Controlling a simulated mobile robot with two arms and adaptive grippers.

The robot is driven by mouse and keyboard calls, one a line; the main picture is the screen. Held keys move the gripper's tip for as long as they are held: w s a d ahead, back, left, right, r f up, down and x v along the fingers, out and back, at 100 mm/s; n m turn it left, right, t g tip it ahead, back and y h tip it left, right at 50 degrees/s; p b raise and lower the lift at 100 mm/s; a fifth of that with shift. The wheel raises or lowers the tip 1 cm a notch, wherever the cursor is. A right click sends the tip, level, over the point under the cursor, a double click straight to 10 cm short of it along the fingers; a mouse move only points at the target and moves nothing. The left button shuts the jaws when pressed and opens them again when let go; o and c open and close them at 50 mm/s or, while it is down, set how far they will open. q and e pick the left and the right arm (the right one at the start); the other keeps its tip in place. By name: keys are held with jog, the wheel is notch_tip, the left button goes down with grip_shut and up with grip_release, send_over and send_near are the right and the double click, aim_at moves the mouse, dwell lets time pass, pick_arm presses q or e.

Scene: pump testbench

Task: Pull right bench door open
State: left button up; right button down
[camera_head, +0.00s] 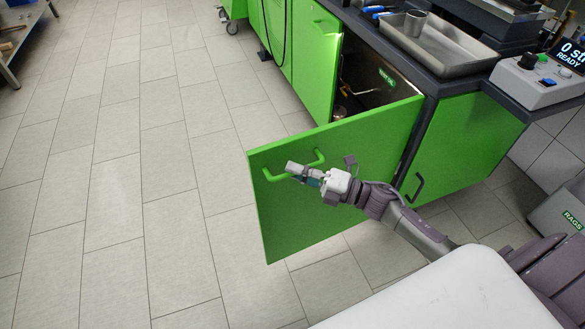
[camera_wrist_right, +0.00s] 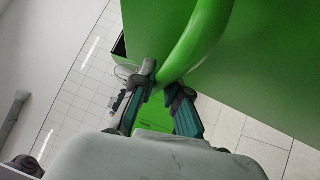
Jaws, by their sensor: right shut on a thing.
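The green bench door (camera_head: 345,165) stands swung well out from the bench in the head view, with the cabinet interior (camera_head: 365,80) showing behind it. Its green bar handle (camera_head: 275,175) is on the outer face near the free edge. My right gripper (camera_head: 308,173) is at the handle, shut on it. In the right wrist view the handle (camera_wrist_right: 200,40) runs down between the fingers of my right gripper (camera_wrist_right: 165,95), and the green door face (camera_wrist_right: 270,60) fills the upper right. My left gripper is not in view.
A closed green door (camera_head: 465,140) with a dark handle is right of the opening. A metal tray (camera_head: 435,45) and a control box (camera_head: 540,75) sit on the bench top. A rags bin (camera_head: 565,215) stands at the right. The tiled floor (camera_head: 130,180) left of the door is clear.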

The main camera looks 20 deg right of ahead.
jog(key=c, duration=1.2)
grip_release()
jog(key=v, duration=1.2)
